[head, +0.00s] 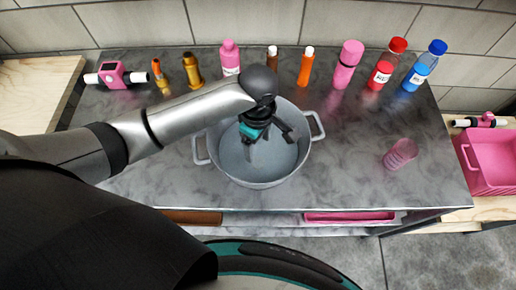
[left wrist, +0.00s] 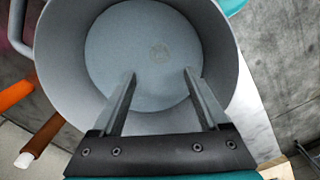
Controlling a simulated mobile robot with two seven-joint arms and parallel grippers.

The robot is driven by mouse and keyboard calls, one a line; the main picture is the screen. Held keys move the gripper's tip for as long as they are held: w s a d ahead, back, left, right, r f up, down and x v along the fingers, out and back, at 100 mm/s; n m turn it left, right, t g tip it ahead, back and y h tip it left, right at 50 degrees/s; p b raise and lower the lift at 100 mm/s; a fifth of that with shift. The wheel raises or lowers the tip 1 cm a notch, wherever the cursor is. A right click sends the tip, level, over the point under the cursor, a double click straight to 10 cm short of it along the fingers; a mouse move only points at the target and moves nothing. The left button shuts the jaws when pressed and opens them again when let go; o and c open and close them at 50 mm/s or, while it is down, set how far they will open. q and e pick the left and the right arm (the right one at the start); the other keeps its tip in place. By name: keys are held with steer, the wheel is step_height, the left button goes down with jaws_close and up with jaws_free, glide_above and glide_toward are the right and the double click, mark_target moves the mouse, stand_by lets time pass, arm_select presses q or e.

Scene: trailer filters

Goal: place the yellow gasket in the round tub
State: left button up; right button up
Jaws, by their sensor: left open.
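The round tub is a grey, two-handled pot (head: 238,172) standing on the middle of the dark marbled worktop; it fills most of the left wrist view (left wrist: 215,50). My left gripper (head: 268,146) is over the tub, its fingers pointing down into it. In the left wrist view its two fingers (left wrist: 160,75) are apart with nothing between them. I see no gasket elsewhere. My right gripper is not in view.
Several bottles stand along the back, including a pink one (head: 347,65), a red one (head: 384,72) and a blue one (head: 424,70). A translucent pink cup (head: 400,154) is on the right of the worktop. A pink bin (head: 490,170) stands beyond the right edge.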

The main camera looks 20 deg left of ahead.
arm_select(q)
steer(key=shift+r, duration=1.65)
